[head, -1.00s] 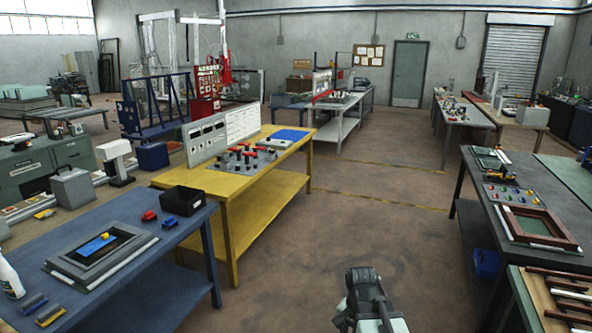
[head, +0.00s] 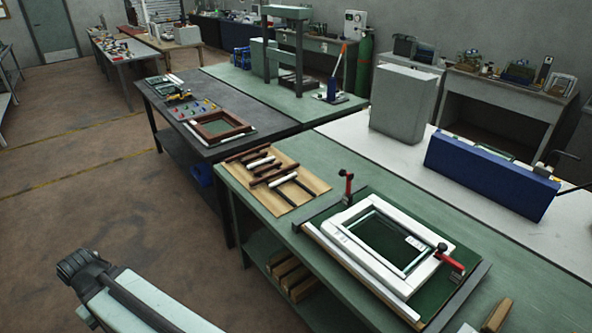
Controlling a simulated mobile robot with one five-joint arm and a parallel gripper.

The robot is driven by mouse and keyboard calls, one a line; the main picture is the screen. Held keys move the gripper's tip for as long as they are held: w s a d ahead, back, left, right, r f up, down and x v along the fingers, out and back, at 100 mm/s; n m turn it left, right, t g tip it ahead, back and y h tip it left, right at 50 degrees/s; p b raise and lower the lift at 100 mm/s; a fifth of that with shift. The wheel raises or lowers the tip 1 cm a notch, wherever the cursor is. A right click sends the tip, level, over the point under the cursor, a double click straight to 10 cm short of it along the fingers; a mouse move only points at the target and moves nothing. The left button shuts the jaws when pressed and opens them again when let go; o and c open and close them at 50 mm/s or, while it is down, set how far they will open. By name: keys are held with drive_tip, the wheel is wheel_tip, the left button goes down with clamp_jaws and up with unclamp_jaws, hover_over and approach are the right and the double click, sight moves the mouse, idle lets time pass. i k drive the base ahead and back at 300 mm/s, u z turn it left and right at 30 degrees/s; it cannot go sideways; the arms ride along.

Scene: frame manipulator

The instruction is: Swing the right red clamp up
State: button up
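The right red clamp (head: 452,261) is at the right side of a white frame (head: 352,238) on the green bench. Its red handle lies low and slanted, with a dark end at the frame's edge. A second red clamp (head: 347,187) stands upright at the frame's back left corner. The white frame lies on a dark green board with a dark panel inside it. My arm's dark end (head: 84,268) is at the lower left, over the floor, well apart from the bench and both clamps. I cannot make out gripper fingers there.
A wooden board (head: 273,199) with brown and white bars lies left of the frame. A blue case (head: 490,174) and a grey cabinet (head: 404,102) stand on the pale bench behind. Open floor (head: 110,205) lies left of the benches.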

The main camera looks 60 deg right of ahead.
sight(442, 247)
drive_tip(key=u, duration=0.05)
drive_tip(key=i, duration=3.25)
drive_tip(key=z, duration=4.3)
drive_tip(key=i, duration=1.05)
drive_tip(key=z, duration=0.05)
